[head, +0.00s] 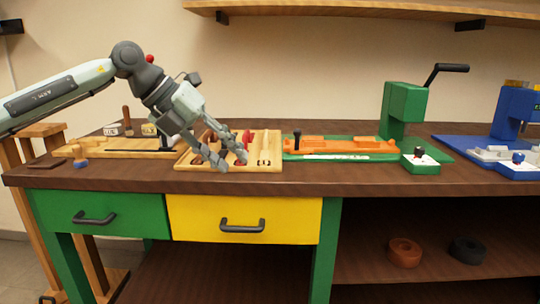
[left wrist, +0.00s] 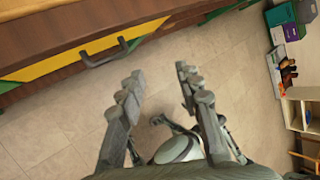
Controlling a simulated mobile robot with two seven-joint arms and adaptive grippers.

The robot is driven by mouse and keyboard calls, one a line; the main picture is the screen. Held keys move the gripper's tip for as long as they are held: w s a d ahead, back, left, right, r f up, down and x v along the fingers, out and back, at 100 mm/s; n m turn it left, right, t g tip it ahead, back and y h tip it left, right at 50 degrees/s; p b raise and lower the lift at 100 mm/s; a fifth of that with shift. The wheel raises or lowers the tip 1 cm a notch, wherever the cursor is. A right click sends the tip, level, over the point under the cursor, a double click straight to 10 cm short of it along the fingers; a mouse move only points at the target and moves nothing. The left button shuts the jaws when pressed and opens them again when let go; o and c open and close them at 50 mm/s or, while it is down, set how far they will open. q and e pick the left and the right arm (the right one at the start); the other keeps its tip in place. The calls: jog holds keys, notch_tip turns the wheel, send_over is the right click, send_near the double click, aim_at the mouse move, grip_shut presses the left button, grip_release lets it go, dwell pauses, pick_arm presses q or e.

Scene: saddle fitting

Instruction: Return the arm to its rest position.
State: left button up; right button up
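My left gripper (head: 233,161) comes in from the left in the head view, in front of a light wooden tray (head: 270,164) on the workbench (head: 330,184). Its two fingers are spread apart with nothing between them. In the left wrist view the open fingers (left wrist: 159,76) point out over the tiled floor, with the bench front at the upper left. My right gripper does not show clearly in either view.
The tray holds red parts (head: 248,138). A wooden fixture (head: 120,148) stands left of it, a green press (head: 405,112) and a blue machine (head: 515,112) to the right. Drawers with a black handle (head: 242,226) are below, and a shelf (head: 380,11) is above.

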pick_arm(q)
jog(key=s+d+r+n+t+h, duration=0.1)
jog(key=d+n+t+h, duration=0.15)
jog(key=d+h, duration=0.4)
jog(key=s+d+r+n+t+h, duration=0.1)
jog(key=d+n+h, duration=0.2)
jog(key=d+h, duration=0.35)
jog(key=w+a+f+n+t+y, duration=0.2)
jog(key=a+f+n+t+y, duration=0.3)
jog(key=a+f+n+y, duration=0.55)
jog(key=w+a+f+n+t+y, duration=0.2)
jog(key=a+f+n+t+y, duration=0.45)
jog(key=f+n, duration=0.75)
jog(key=s+a+f+n+g+y, duration=0.2)
jog(key=s+a+f+g, duration=0.25)
jog(key=s+f, duration=0.4)
jog(key=s+a+f+n+g+y, duration=0.2)
jog(key=s+a+f+g+y, duration=0.25)
jog(key=f, duration=0.65)
jog(key=s+a+f+n+g+h, duration=0.1)
jog(key=s+a+f+g, duration=0.1)
jog(key=s+f, duration=0.3)
jog(key=s+a+f+n+g, duration=0.1)
jog(key=s+a+f+g, duration=0.2)
jog(key=s, duration=1.1)
notch_tip(320, 180, down, 3)
jog(key=shift+a+g+h, duration=0.2)
jog(key=shift+g+h, duration=0.1)
jog(key=shift+h, duration=0.05)
